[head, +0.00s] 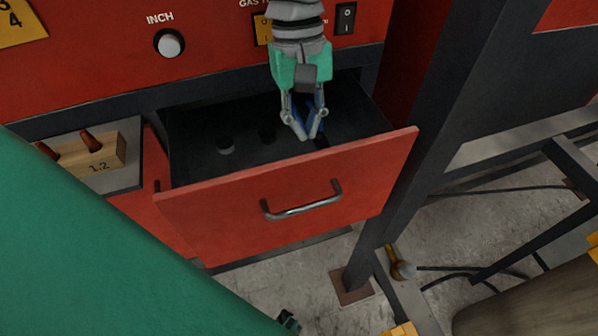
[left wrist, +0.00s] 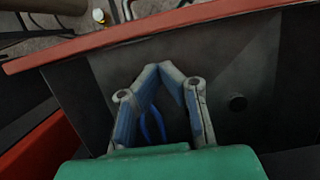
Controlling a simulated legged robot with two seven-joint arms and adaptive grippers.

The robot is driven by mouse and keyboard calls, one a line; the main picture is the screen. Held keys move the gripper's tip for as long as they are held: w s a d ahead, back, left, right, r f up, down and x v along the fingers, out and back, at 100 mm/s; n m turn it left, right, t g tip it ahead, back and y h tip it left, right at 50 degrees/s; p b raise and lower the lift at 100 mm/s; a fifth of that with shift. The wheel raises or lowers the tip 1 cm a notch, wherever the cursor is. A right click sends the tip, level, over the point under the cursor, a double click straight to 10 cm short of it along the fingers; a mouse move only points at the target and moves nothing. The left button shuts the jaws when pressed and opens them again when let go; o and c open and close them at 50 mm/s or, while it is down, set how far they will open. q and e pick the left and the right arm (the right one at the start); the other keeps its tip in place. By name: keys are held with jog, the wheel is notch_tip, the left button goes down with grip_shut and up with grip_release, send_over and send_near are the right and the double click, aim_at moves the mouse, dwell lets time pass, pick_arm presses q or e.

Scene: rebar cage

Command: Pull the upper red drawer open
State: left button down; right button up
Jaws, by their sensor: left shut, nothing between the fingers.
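The upper red drawer (head: 230,210) stands pulled out from the red cabinet, its dark inside showing. Its metal bar handle (head: 303,208) is on the front face. In the left wrist view the drawer's red front edge (left wrist: 140,32) runs across the top. My left gripper (head: 302,137) is shut and empty, pointing down over the drawer's inside, behind the front panel and apart from the handle. It also shows in the left wrist view (left wrist: 166,68).
A dark upright post (head: 440,110) stands close to the drawer's right side. A wooden block (head: 92,158) with brown pegs sits on a grey surface at left. A round INCH button (head: 169,43) and a black switch (head: 345,18) are on the cabinet above.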

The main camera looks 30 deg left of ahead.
aim_at(306, 175)
pick_arm(q)
jog(key=x, duration=0.5)
jog(key=a+x, duration=0.1)
jog(key=x, duration=0.2)
jog(key=shift+f, duration=0.3)
jog(key=shift+s+d+f, duration=0.15)
jog(key=shift+d+f, duration=0.1)
jog(key=shift+f, duration=0.35)
jog(key=shift+d+f, duration=0.1)
jog(key=shift+f, duration=0.05)
